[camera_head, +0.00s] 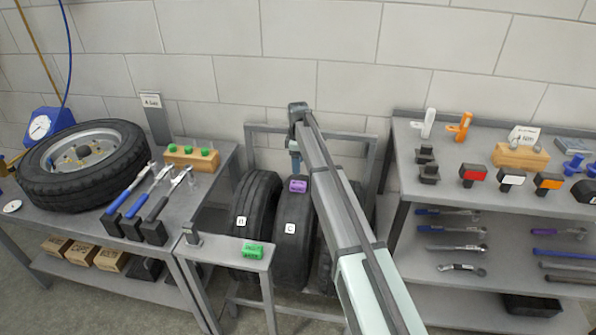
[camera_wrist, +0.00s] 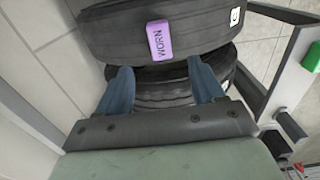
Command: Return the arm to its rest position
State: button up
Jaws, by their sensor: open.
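My arm reaches away from the camera toward the tire rack in the middle of the head view. My gripper (camera_head: 295,163) points down above the tire marked C (camera_head: 291,235). In the wrist view its two blue fingers (camera_wrist: 160,68) are spread apart with nothing between them. A purple block reading "WORN" (camera_wrist: 159,40) lies on the tread of a tire (camera_wrist: 200,25), just beyond the fingertips. The purple block also shows in the head view (camera_head: 298,186) on top of tire C. The fingers and the block appear apart.
A second tire (camera_head: 257,195) stands left of C. A green block (camera_head: 252,251) lies on a small grey stand (camera_head: 222,245). The left bench (camera_head: 92,222) bears a wheel and tools. The right shelf unit (camera_head: 440,200) holds clamps and wrenches. A wall is behind the rack.

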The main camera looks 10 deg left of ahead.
jog(key=shift+r, duration=0.7)
jog(key=s+d+f+g, duration=0.1)
jog(key=s+f, duration=0.3)
jog(key=s, duration=0.2)
jog(key=s+d+f+n, duration=0.1)
jog(key=s+f, duration=0.4)
jog(key=s, duration=0.1)
jog(key=s+d+f+n+g+h, duration=0.1)
jog(key=s+d+f, duration=0.1)
jog(key=s+f, duration=0.3)
jog(key=shift+s+f+g, duration=0.1)
jog(key=shift+s+g, duration=0.2)
jog(key=shift+s, duration=0.2)
jog(key=s+d+f+m+g, duration=0.2)
jog(key=s+d+f+m, duration=0.3)
jog(key=s+d+f, duration=1.1)
jog(key=s+d+f+m, duration=0.4)
jog(key=s+d+m, duration=0.1)
jog(key=s, duration=0.5)
jog(key=s+d+f+m+g, duration=0.1)
jog(key=s+d+f+m, duration=0.3)
jog(key=s, duration=0.6)
jog(key=s+d+f+m+g+y, duration=0.1)
jog(key=s+d+f+m, duration=0.3)
jog(key=s, duration=0.6)
jog(key=shift+s+d+f+m, duration=0.2)
jog(key=shift+s+d+m, duration=0.15)
jog(key=shift+d+m, duration=0.6)
jog(key=shift+a, duration=0.1)
